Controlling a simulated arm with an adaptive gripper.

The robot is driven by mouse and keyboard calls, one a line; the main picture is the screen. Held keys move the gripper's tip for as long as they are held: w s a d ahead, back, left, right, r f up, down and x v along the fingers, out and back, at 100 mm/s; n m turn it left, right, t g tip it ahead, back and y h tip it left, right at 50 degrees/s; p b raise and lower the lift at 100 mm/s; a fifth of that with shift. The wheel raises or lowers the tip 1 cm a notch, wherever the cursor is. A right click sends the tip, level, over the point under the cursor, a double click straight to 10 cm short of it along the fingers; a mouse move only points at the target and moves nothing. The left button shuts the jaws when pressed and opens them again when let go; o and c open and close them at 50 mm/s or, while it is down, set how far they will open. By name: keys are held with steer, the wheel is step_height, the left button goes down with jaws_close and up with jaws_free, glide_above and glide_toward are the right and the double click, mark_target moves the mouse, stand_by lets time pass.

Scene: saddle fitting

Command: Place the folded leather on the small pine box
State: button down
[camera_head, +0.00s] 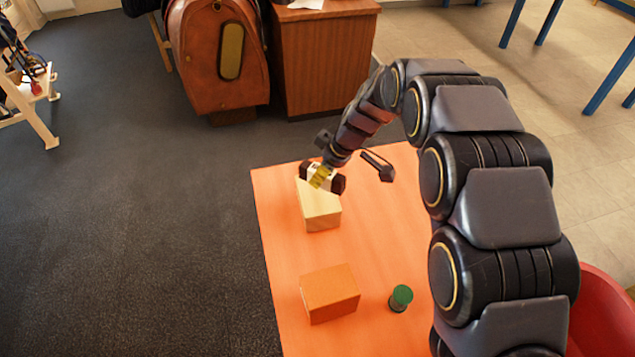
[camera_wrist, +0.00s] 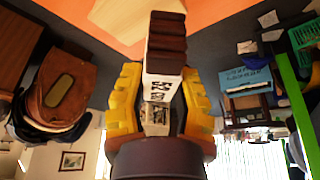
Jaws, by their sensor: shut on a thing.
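The small pine box (camera_head: 321,215) is a pale wooden block on the orange table in the head view. Part of it shows at the top of the wrist view (camera_wrist: 115,20). My gripper (camera_head: 319,178) has yellow fingers and is over the far end of the box. In the wrist view its fingers (camera_wrist: 160,105) are shut on a dark brown piece with a white, black-marked band, which I take as the folded leather (camera_wrist: 166,45). The leather is over or close to the box's far end. I cannot tell whether it touches the box.
A brown-orange block (camera_head: 329,292) stands nearer on the orange table (camera_head: 285,255). A green-topped cylinder (camera_head: 400,297) stands to its right. A dark tool-like piece (camera_head: 378,166) is right of my gripper. The table's left edge is close to the pine box.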

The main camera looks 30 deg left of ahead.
glide_above(313, 190)
steer(key=d, duration=0.1)
steer(key=f, duration=0.6)
steer(key=shift+s+d, duration=0.1)
steer(key=shift+d, duration=0.1)
steer(key=shift+f, duration=1.55)
steer(key=shift+f, duration=0.1)
steer(key=c, duration=0.9)
jaws_free()
steer(key=shift+v, duration=6.1)
steer(key=shift+a, duration=0.1)
